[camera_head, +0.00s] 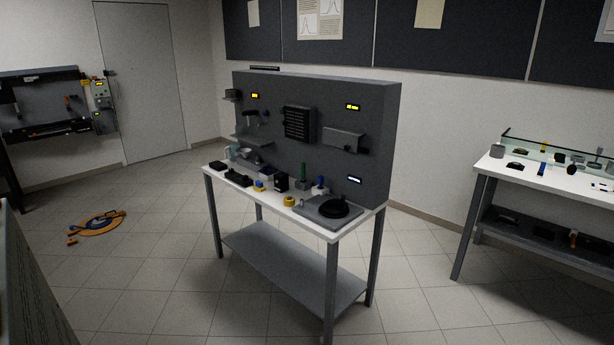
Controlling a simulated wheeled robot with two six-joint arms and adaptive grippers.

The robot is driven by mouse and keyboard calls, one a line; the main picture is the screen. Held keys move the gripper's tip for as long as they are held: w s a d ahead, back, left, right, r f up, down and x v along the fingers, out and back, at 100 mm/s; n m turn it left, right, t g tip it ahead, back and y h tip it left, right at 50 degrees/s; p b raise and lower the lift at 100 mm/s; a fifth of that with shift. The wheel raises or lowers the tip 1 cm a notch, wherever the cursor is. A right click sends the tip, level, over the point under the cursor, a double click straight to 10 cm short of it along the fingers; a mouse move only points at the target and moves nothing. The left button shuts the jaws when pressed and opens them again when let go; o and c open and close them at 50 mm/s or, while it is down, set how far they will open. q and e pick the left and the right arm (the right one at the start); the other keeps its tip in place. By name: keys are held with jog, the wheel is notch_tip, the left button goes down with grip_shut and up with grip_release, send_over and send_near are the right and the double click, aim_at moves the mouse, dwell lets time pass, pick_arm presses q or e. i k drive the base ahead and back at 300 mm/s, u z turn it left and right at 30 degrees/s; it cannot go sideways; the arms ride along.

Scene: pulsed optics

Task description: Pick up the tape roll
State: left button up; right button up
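A small yellow ring-shaped item (289,201), which looks like the tape roll, lies on the white top of the middle workbench (296,214), near its front edge. It sits left of a round black disc (334,208) on a grey plate. Its fine detail is too small to tell. Neither of my grippers shows in this view, and the bench stands some distance away across the floor.
Small items, including a black box (281,182) and a green-topped piece (303,171), crowd the bench around the ring. A second table (545,178) stands at right. Tiled floor before the bench is clear.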

aim_at(287, 202)
jog(key=i, duration=1.9)
jog(key=u, duration=2.05)
jog(key=i, duration=0.75)
jog(key=z, duration=3.5)
